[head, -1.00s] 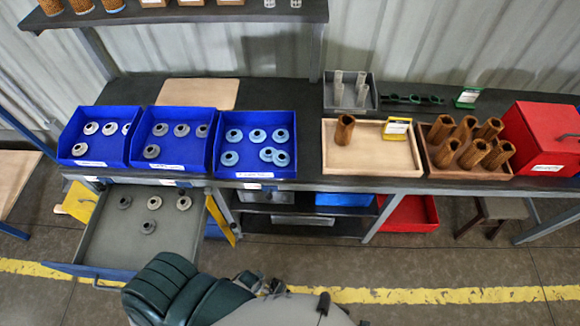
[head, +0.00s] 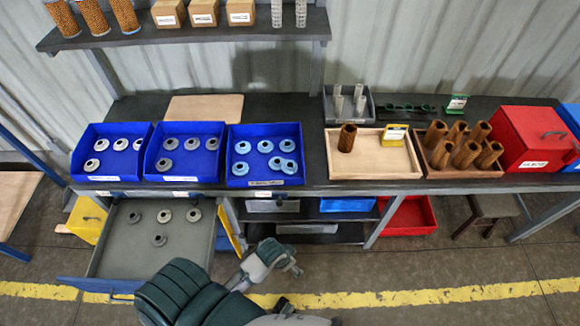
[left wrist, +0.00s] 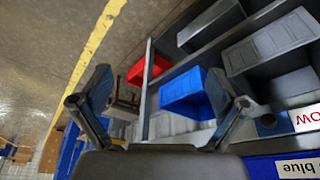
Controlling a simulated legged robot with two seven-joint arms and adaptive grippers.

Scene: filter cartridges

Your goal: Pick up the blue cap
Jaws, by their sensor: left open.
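Several light-blue ring-shaped caps (head: 265,146) lie in the rightmost of three blue bins (head: 264,182) on the bench. Two of them at the right of that bin, (head: 288,166) and its neighbour, overlap or touch. My left gripper (head: 286,264) is in front of the bench, below bench-top height and apart from the bins. In the left wrist view its two fingers (left wrist: 160,102) are spread with nothing between them. No blue cap shows in the left wrist view. My right gripper is in neither view.
Grey caps lie in the other two blue bins (head: 187,178) and in an open drawer (head: 120,235) below. A wooden tray (head: 375,170), a brown-cartridge tray (head: 462,173) and a red box (head: 525,140) stand to the right. A shelf (head: 190,38) hangs above.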

